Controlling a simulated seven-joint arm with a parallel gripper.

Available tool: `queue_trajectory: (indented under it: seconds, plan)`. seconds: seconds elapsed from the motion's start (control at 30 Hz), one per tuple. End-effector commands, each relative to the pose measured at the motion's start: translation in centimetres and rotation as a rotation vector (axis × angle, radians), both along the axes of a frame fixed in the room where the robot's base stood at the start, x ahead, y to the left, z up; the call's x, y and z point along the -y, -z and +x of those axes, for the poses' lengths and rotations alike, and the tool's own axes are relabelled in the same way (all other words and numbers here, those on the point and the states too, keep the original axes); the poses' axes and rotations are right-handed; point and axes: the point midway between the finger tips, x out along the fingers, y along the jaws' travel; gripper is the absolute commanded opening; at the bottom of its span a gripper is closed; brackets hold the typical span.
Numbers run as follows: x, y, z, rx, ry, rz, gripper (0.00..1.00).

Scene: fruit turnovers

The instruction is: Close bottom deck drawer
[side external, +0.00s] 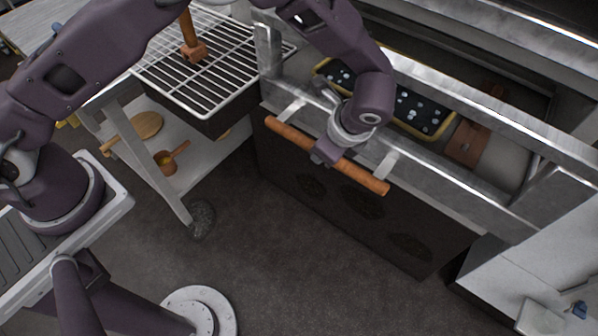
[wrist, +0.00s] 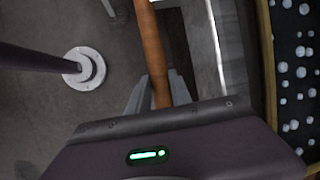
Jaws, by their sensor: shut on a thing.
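The bottom deck drawer (side external: 480,200) is a steel-framed drawer, and its open inside shows from above in the side external view. A long orange-brown wooden handle (side external: 285,134) runs along its front on metal brackets. My gripper (side external: 325,152) is at the middle of this handle, shut on it. In the wrist view the handle (wrist: 151,45) passes between my two grey fingers (wrist: 155,92). A yellow-rimmed tray (side external: 440,134) with a dark, white-spotted surface lies inside the drawer. My wrist hides part of the drawer front and tray.
A wheeled cart with a white wire rack (side external: 205,75) stands left of the drawer. Its lower shelf holds a round wooden board (side external: 147,125) and a small orange pan (side external: 166,162). A pale cabinet (side external: 530,275) stands at right.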

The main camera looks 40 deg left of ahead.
Motion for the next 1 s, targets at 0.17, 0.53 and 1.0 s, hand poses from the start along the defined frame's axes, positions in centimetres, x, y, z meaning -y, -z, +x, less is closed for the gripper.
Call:
queue_trajectory:
  seconds: [0.17, 0.53, 1.0]
  plan:
    - [-0.2, 0.0, 5.1, 0.006, -0.003, 0.001, 0.00]
    - [-0.1, 0.1, 10.9, 0.003, 0.000, 0.002, 0.00]
    - [0.0, 0.0, 12.9, 0.000, 0.000, 0.001, 0.29]
